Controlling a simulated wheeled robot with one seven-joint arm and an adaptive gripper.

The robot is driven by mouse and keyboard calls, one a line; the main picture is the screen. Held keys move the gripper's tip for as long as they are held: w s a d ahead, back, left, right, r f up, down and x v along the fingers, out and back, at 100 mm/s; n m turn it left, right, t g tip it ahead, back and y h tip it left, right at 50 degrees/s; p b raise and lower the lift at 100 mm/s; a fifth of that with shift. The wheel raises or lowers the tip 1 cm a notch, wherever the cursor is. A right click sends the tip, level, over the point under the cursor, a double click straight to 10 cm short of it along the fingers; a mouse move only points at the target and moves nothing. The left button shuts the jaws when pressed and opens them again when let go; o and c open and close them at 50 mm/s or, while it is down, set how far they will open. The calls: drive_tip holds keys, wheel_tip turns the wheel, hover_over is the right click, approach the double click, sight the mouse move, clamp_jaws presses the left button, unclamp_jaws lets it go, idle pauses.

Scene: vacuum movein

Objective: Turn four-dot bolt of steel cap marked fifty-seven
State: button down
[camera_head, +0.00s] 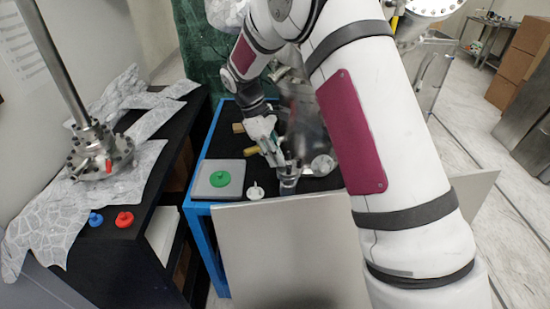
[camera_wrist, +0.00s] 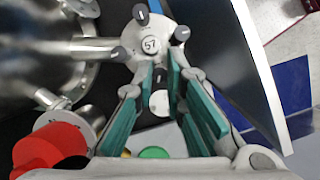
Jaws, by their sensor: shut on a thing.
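The steel cap (camera_wrist: 165,46) marked 57 sits at the top middle of the wrist view, with several dark bolts around its rim. My gripper (camera_wrist: 161,82) reaches its rim from below with teal-padded fingers. The fingers are shut on the nearest dark bolt (camera_wrist: 159,73), which is partly hidden between them. Other bolts show at the top (camera_wrist: 140,13), right (camera_wrist: 181,34) and left (camera_wrist: 118,53) of the cap. The dots on the bolts are too small to tell. In the head view my gripper (camera_head: 272,155) is low over the blue-framed table, and the cap cannot be made out clearly.
A large steel chamber (camera_wrist: 40,65) lies left of the cap. A red part (camera_wrist: 45,150) is near my gripper's base. On the blue-framed table (camera_head: 199,225), a grey block (camera_head: 204,191) carries a green knob (camera_head: 220,179). A white part (camera_head: 256,191) stands beside it. A pale panel (camera_head: 290,250) stands in front.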

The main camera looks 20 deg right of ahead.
drive_tip(key=shift+w+m+g+y+b, duration=0.1)
drive_tip(key=shift+m+g+y+b, duration=0.35)
drive_tip(key=shift+m, duration=1.15)
drive_tip(key=c, duration=1.9)
unclamp_jaws()
